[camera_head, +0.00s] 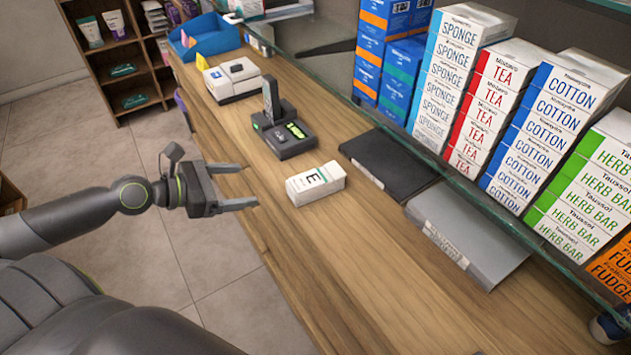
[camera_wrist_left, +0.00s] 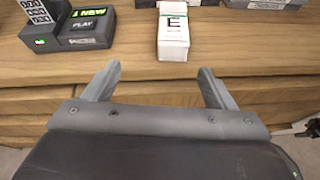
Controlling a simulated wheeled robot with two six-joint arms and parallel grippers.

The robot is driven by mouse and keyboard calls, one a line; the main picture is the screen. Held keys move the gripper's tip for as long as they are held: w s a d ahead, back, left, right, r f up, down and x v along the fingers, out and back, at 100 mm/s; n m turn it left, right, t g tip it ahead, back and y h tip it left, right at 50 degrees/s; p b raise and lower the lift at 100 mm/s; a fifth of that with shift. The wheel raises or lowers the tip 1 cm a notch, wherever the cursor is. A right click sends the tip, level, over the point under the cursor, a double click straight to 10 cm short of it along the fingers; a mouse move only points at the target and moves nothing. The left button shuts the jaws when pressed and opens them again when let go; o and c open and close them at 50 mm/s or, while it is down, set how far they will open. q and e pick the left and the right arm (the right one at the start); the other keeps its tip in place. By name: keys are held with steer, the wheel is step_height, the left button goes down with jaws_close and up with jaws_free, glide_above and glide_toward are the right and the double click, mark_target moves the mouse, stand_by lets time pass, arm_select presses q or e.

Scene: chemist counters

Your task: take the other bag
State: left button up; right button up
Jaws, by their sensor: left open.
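No plain upright bag shows. A flat black item (camera_head: 388,163) and a flat grey item (camera_head: 470,235) lie side by side on the wooden counter; I cannot tell whether either is a folded bag. A white box marked E (camera_head: 316,185) lies on the counter left of them, and it also shows in the left wrist view (camera_wrist_left: 173,35). My left gripper (camera_head: 249,187) is open and empty at the counter's near edge, left of the white box. Its two fingers (camera_wrist_left: 159,70) show apart in the left wrist view, pointing toward the counter. My right gripper is not seen.
A card terminal (camera_head: 284,135), a white device (camera_head: 232,79) and a blue bin (camera_head: 205,37) stand further along the counter (camera_head: 330,270). Glass-fronted stacks of boxes (camera_head: 490,105) line the right. A wooden shelf (camera_head: 112,60) stands across the floor.

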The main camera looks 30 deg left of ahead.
arm_select(q)
steer(key=d+r, duration=0.1)
steer(key=d, duration=0.1)
steer(key=b, duration=0.1)
glide_toward(311, 180)
steer(key=shift+n+h, duration=0.3)
steer(key=x, duration=0.5)
steer(key=shift+w+a+f, duration=0.15)
steer(key=shift+a+f, duration=0.2)
steer(key=shift+x, duration=2.7)
steer(key=shift+d+r, duration=0.15)
steer(key=c, duration=1.1)
